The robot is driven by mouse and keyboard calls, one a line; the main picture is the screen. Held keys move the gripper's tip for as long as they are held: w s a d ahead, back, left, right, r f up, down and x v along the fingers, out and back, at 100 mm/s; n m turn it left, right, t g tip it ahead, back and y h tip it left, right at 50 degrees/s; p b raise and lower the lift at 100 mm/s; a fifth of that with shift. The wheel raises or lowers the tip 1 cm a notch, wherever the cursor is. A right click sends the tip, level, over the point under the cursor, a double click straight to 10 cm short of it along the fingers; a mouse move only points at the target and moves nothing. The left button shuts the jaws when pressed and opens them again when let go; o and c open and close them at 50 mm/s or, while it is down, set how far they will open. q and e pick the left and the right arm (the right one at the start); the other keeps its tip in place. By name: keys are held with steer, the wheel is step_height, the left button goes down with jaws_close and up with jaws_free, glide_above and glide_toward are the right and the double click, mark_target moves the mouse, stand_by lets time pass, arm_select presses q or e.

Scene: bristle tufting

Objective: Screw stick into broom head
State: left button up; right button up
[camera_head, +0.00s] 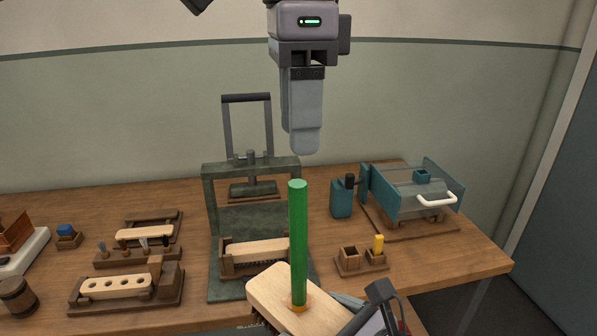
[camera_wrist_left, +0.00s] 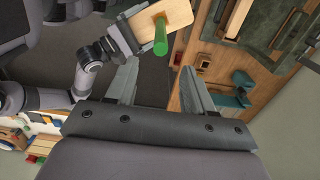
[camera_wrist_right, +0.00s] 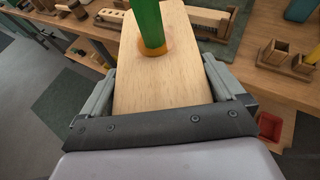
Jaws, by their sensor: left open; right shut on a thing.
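The broom head (camera_head: 270,292) is a pale wooden block with an orange ring around its hole. The green stick (camera_head: 298,240) stands upright in that ring, and its top is free. My right gripper (camera_head: 365,318) is shut on the broom head, with one finger on each side, as the right wrist view (camera_wrist_right: 160,90) shows. My left gripper (camera_head: 304,140) points down above the stick's top, apart from it. Its two fingers stand apart with nothing between them in the left wrist view (camera_wrist_left: 160,85). How deep the stick sits is hidden.
A dark green press (camera_head: 211,200) with a wooden block stands behind the stick. A teal machine (camera_head: 385,195) with a white handle is at the right. Small wooden boxes (camera_head: 348,262) are near the front edge. Wooden racks (camera_head: 170,290) lie on the table (camera_head: 480,262) at left.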

mark_target(299, 212)
arm_select(q)
steer(key=shift+f, duration=0.1)
stand_by(0.4)
step_height(299, 212, down, 12)
steer(key=shift+r, duration=0.1)
stand_by(0.5)
